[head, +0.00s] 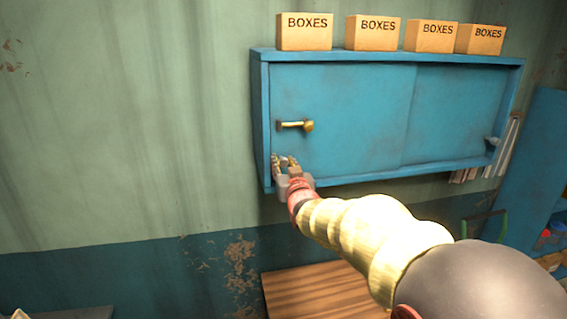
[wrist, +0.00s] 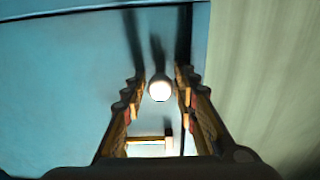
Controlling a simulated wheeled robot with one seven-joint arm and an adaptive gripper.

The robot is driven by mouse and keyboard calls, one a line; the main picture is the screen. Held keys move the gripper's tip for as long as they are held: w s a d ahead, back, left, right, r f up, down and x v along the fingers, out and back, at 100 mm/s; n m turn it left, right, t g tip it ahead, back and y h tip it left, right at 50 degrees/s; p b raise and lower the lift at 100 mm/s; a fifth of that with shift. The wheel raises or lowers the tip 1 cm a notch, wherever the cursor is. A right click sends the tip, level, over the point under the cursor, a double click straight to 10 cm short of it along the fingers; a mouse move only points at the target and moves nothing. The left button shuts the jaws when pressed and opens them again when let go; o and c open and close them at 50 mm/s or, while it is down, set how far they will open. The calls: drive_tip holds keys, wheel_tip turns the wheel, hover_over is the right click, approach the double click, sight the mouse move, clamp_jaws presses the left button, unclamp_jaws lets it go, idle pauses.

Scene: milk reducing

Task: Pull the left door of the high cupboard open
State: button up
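The high cupboard (head: 390,62) is a blue wall cabinet. Its left door (head: 345,95) looks shut, with a horizontal brass handle (head: 294,125) near its left edge. My gripper (head: 285,162) is open, below the handle, by the door's lower left corner. In the wrist view the open fingers (wrist: 158,100) face the blue door (wrist: 60,80), with nothing gripped. What looks like the handle (wrist: 148,142) shows low between the fingers, partly hidden. A bright round spot lies between the fingertips; I cannot tell what it is.
Several cardboard boxes marked BOXES (head: 304,31) stand on the cupboard top. The right door (head: 455,110) looks shut. A wooden tabletop (head: 320,290) is below. Bare green wall (head: 120,120) is left of the cupboard. Blue shelving (head: 535,170) stands at the right.

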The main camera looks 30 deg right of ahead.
drive_tip(key=shift+c, duration=0.2)
clamp_jaws()
idle(0.6)
